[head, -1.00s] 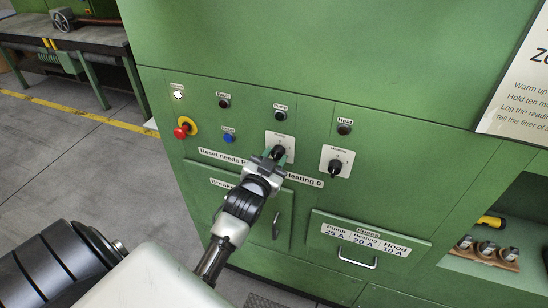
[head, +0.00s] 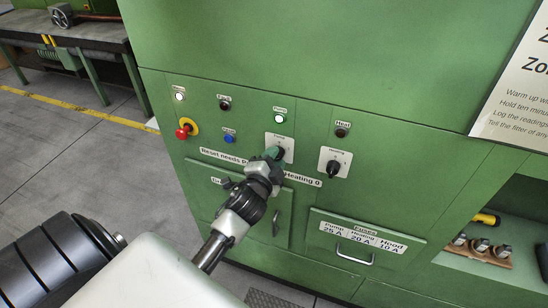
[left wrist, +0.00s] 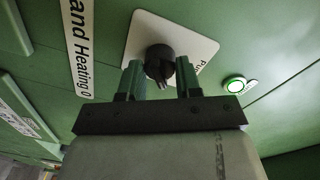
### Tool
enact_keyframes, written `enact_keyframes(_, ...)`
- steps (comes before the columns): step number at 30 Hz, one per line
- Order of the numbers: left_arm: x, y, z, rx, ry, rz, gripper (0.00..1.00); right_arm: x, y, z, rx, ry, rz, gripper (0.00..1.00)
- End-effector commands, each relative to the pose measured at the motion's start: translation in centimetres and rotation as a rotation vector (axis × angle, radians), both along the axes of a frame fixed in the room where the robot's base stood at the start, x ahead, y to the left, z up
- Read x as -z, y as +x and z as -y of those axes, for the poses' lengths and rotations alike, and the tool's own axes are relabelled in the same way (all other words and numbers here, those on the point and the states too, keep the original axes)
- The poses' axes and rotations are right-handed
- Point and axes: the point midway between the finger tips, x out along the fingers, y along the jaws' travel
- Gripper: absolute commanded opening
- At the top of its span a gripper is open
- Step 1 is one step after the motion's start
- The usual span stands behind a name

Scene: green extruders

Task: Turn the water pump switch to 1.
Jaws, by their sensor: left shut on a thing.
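The pump switch is a black rotary knob on a white plate (head: 284,142) on the green cabinet front. In the left wrist view the knob (left wrist: 159,58) sits between my two green fingers. My left gripper (head: 274,154) is shut on this knob, and the wrist is rolled. In the head view the gripper hides the knob and most of its markings. The pump lamp (head: 279,118) above the plate glows green-white; it also glows in the left wrist view (left wrist: 234,85). My right gripper is out of view.
The heating switch (head: 334,167) is close on the right. A red emergency button (head: 183,132) and a blue button (head: 229,139) are to the left. Below are a breaker door with a handle (head: 276,222) and a fuse drawer (head: 355,257).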

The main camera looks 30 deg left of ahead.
Motion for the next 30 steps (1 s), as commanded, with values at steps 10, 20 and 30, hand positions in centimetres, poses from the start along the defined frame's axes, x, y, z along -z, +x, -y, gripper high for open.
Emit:
enact_keyframes(10,-0.02,0.01,0.07,0.001,0.13,-0.032,0.1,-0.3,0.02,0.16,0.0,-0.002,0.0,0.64)
enact_keyframes(20,0.0,0.02,0.05,0.001,0.154,-0.036,0.1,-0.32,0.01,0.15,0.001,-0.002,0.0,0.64)
enact_keyframes(30,0.01,0.02,0.05,0.0,0.153,-0.036,0.54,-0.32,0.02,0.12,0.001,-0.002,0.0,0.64)
